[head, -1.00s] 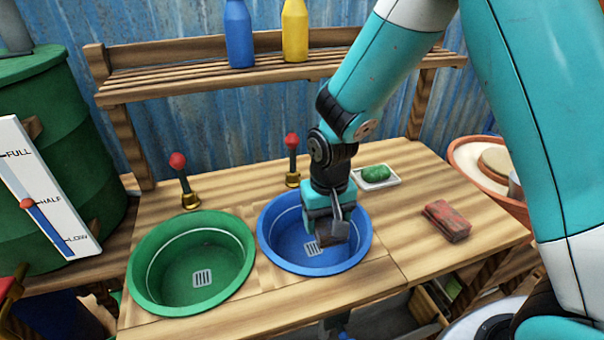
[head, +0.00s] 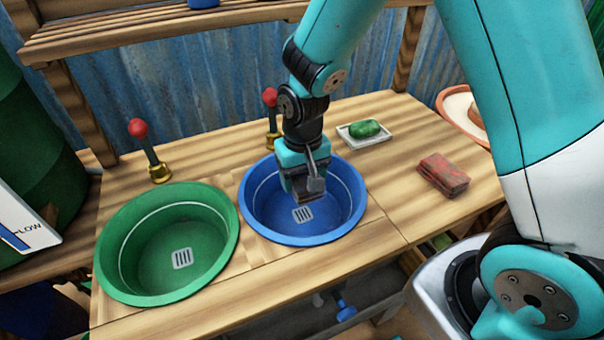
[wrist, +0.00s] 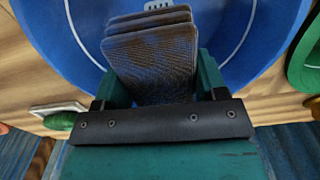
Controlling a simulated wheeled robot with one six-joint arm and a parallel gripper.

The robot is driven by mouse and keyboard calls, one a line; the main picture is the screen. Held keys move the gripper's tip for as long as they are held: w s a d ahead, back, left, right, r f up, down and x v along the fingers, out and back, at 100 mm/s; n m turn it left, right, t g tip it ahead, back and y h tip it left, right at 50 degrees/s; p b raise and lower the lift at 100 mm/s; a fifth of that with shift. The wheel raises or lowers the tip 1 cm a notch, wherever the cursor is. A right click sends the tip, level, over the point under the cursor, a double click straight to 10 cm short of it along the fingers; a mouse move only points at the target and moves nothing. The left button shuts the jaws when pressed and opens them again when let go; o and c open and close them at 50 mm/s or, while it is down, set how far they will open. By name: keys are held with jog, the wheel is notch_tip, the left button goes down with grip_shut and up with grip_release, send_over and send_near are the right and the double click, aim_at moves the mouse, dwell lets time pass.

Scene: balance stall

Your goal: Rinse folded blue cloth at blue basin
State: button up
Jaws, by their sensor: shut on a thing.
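The blue basin (head: 345,205) is set in the wooden counter, with a pale drain grate at its bottom and no water that I can make out. My gripper (head: 304,186) points down inside its rim. It is shut on the folded blue cloth (wrist: 152,58), which shows blue with brown, dirty-looking patches and stacked folds. In the head view only a small dark edge of the cloth (head: 306,197) shows below the fingers. In the wrist view the cloth lies between both fingers, over the blue basin (wrist: 258,62).
A red-knobbed lever (head: 270,98) stands behind the blue basin, partly behind my arm. A green basin (head: 225,245) with its own lever (head: 139,130) is at left. A soap dish (head: 350,138) with green soap (head: 365,129) and a reddish block (head: 443,174) lie at right.

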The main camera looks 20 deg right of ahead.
notch_tip(320, 180, down, 9)
jog(key=b, duration=0.7)
jog(key=shift+r, duration=0.1)
dwell(2.3)
notch_tip(320, 180, up, 12)
jog(key=p, duration=1.1)
jog(key=shift+r, duration=0.15)
jog(key=shift+r, duration=0.1)
dwell(1.8)
notch_tip(320, 180, up, 4)
jog(key=p, duration=0.4)
